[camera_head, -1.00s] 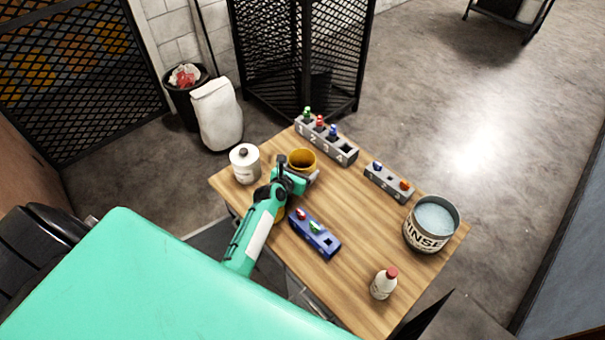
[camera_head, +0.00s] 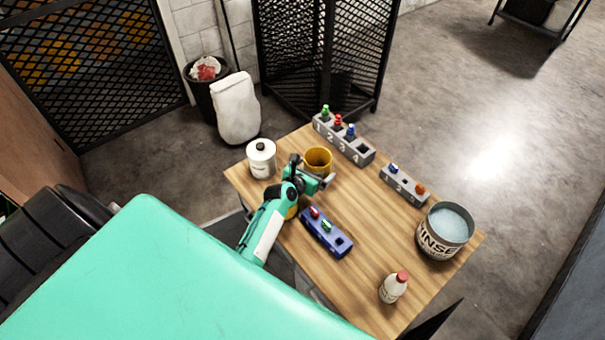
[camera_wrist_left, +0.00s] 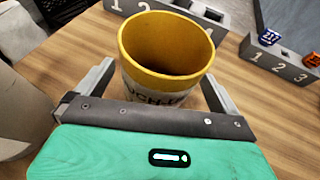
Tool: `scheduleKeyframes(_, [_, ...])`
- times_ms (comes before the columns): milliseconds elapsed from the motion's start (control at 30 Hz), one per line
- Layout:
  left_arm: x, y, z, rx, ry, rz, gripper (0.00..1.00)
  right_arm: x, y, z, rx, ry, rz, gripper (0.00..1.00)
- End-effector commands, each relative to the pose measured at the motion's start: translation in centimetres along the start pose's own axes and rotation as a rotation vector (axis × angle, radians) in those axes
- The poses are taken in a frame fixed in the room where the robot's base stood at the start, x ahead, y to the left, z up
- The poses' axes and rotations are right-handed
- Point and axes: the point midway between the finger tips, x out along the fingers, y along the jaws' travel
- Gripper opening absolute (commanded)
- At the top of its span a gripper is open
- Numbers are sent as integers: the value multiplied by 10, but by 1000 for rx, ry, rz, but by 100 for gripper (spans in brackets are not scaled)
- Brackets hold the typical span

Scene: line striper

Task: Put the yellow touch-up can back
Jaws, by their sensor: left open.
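The yellow touch-up can (camera_head: 318,158) stands upright on the wooden table. It is open-topped, with a yellow rim and a pale label with dark lettering, and it shows large in the left wrist view (camera_wrist_left: 165,45). My left gripper (camera_head: 314,172) is open at the can, its arm coming in from the left. In the left wrist view, the fingers (camera_wrist_left: 158,74) lie one on each side of the can; I cannot tell whether they touch it. A yellow patch (camera_head: 291,212) on the table is mostly hidden under my left arm. My right gripper is not in view.
A white canister (camera_head: 261,158) stands left of the can. A blue block (camera_head: 338,246) lies in front; grey numbered racks (camera_head: 360,156) (camera_head: 416,198) stand behind and right. A rinse tub (camera_head: 444,230) and red-capped bottle (camera_head: 393,287) stand at right.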

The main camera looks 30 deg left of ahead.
Motion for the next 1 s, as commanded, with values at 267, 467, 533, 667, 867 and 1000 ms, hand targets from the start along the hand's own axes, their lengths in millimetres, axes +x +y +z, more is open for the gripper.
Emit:
scheduleKeyframes(267, [-49, 0, -2, -1, 0, 1, 99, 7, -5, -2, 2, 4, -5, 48])
scheduleKeyframes(467, [-80, 0, -1, -1, -1, 1, 99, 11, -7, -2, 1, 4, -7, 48])
scheduleKeyframes(533, [-88, 0, -1, -1, 0, 0, 99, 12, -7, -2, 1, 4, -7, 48])
scheduleKeyframes(667, [-98, 0, -1, -1, 0, 0, 99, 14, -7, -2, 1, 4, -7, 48])
scheduleKeyframes(867, [-102, 0, 0, 0, -1, 0, 99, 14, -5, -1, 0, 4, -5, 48])
scheduleKeyframes(1000, [-102, 0, 0, 0, 0, 0, 99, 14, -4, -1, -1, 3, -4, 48])
